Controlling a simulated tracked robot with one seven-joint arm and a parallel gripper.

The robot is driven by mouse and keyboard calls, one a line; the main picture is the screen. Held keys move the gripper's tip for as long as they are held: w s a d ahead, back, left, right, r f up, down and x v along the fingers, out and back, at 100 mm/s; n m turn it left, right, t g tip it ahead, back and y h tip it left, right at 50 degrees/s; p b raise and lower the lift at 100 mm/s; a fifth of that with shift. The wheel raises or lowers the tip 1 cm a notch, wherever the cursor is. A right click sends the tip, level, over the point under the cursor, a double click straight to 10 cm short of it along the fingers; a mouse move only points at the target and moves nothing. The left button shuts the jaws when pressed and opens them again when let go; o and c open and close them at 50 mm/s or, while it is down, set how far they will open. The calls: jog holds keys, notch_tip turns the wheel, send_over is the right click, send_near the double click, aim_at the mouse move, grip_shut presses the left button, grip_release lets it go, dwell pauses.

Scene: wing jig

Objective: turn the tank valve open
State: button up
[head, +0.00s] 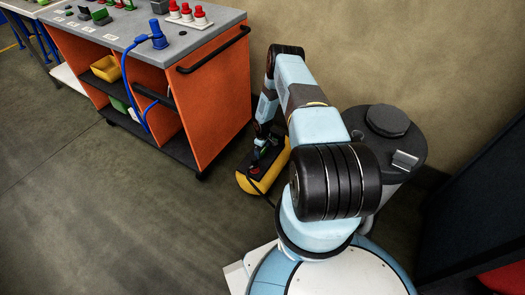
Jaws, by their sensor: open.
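A yellow tank (272,177) lies low on the floor between the orange cart and the wall, partly covered by my arm. A dark patch with a small red part (256,171) shows on its top near the front end; I cannot tell for sure that this is the valve. My gripper (258,163) points down at this spot and is open. Its fingertips are small and dark here, so whether they touch the valve or stand around it cannot be told. A dark hose or cable runs by the tank's front end.
The orange cart (215,105) with a black handle (213,50) stands close left of my arm. A blue hose (125,75) hangs down its front. A grey canister (410,150) stands right of my arm by the wall. The floor at front left is clear.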

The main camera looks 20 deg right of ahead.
notch_tip(320, 180, up, 12)
jog(key=shift+r, duration=0.2)
dwell(0.4)
jog(key=shift+w, duration=0.1)
